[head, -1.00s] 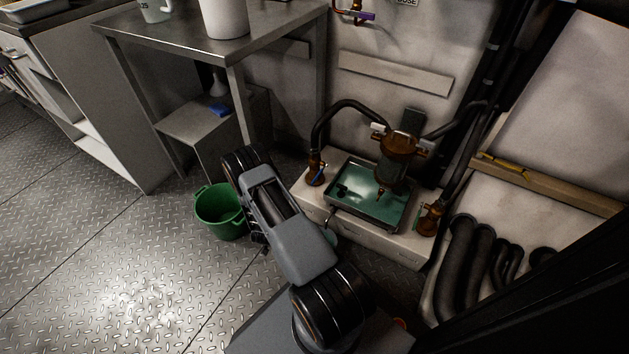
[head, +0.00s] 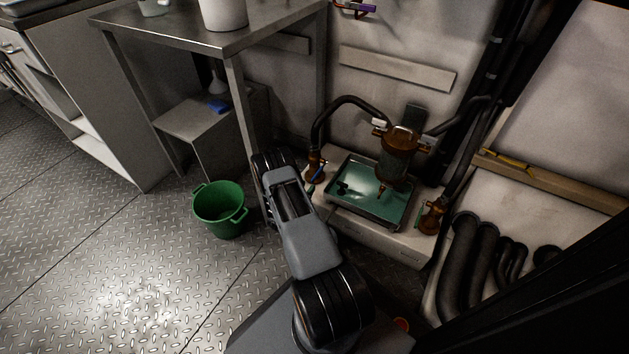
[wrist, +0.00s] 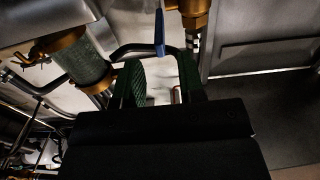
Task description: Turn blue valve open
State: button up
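The blue valve handle (head: 319,174) is a small blue lever on a brass valve (head: 314,163) at the left end of the white ledge. In the wrist view the blue handle (wrist: 159,32) hangs as a narrow upright strip, with brass fittings (wrist: 193,12) to its right. My gripper (wrist: 161,72) is open, its green-padded fingers apart. The handle's lower end shows near the gap between the fingertips; I cannot tell whether it is between them or just beyond.
A teal-filled tray (head: 372,193) sits on the ledge beside the valve, under a brass-and-glass filter (head: 397,150) with black hoses. A second brass valve (head: 433,215) is at the right. A green bucket (head: 221,209) stands on the floor left of my arm, near a metal table (head: 235,90).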

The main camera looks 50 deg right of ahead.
aim_at(314, 176)
jog(key=shift+b+x, duration=0.9)
jog(key=shift+x, duration=2.2)
grip_shut()
